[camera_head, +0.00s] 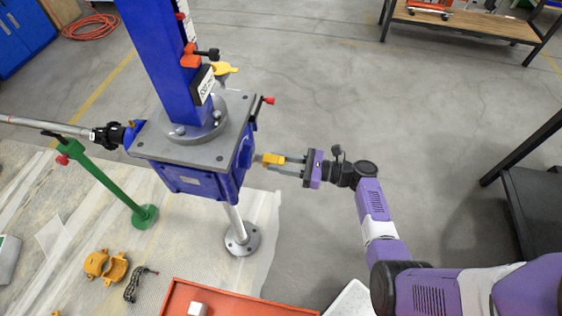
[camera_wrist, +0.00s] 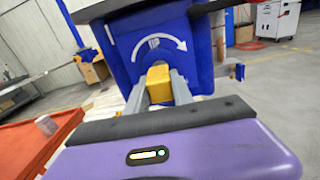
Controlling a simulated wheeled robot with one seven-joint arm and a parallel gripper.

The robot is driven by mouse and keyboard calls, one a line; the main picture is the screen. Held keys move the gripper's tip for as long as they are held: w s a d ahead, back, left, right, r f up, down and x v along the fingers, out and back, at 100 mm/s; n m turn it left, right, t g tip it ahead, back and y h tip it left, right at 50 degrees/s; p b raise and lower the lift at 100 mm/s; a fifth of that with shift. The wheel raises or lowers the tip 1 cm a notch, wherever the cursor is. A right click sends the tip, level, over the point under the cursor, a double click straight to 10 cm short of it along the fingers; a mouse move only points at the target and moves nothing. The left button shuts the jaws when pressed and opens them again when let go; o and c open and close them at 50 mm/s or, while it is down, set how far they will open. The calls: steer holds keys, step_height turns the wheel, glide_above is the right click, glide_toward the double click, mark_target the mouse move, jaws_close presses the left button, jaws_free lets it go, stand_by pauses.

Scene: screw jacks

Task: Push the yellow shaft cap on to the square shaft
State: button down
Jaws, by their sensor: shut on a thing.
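The yellow shaft cap (camera_head: 272,159) is held between the fingertips of my gripper (camera_head: 284,164), at the right side of the blue screw jack (camera_head: 205,184). In the wrist view the cap (camera_wrist: 159,85) sits between the two grey fingers of my gripper (camera_wrist: 158,91), in front of the blue jack face (camera_wrist: 118,50) with a white curved arrow. In the head view a short grey piece, probably the square shaft (camera_head: 257,158), shows between the cap and the jack. I cannot tell whether the cap touches or covers it. In the wrist view the cap hides the shaft.
The jack's grey top plate (camera_head: 165,146) has a red-tipped lever (camera_head: 267,100) near its right corner. A green stand (camera_head: 105,185) supports a rod on the left. An orange-red tray (camera_head: 235,300) lies below on the floor. Yellow clamp halves (camera_head: 96,263) lie nearby. Floor right of the jack is clear.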

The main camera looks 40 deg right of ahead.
mark_target(284, 163)
steer(key=shift+x, duration=1.15)
steer(key=c, duration=1)
jaws_free()
steer(key=shift+c, duration=0.2)
steer(key=shift+d, duration=0.1)
steer(key=b+v, duration=0.1)
steer(key=v, duration=0.6)
steer(key=shift+s+d+b, duration=0.15)
steer(key=shift+s+b, duration=0.15)
